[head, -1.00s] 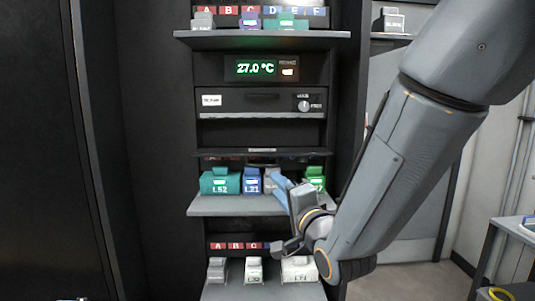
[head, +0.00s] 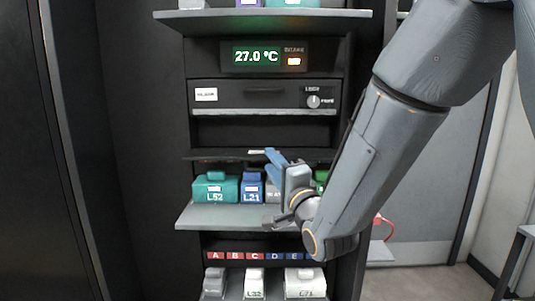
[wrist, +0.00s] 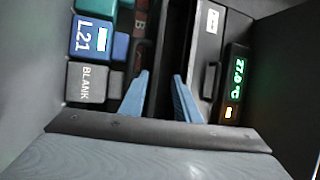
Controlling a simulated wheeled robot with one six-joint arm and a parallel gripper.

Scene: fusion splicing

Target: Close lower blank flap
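A thin dark flap (head: 215,154) with a small pale label on its front edge sticks out below the drawer panel and above the middle shelf. A dark recess shows above it. My gripper (head: 268,158) is at the flap's front edge, right of its middle, with blue fingers pointing up and left. In the wrist view the two fingers (wrist: 160,77) are apart with nothing visibly held, and a dark strip lies between and beyond them. I cannot tell whether they touch the flap. A grey block marked BLANK (wrist: 87,82) sits left of the fingers in the wrist view.
The middle shelf (head: 225,217) holds a teal L52 block (head: 215,188) and a blue L21 block (head: 251,187) close below my gripper. The drawer panel (head: 250,97) and the 27.0 °C display (head: 256,56) are above. Lower blocks (head: 305,283) stand underneath.

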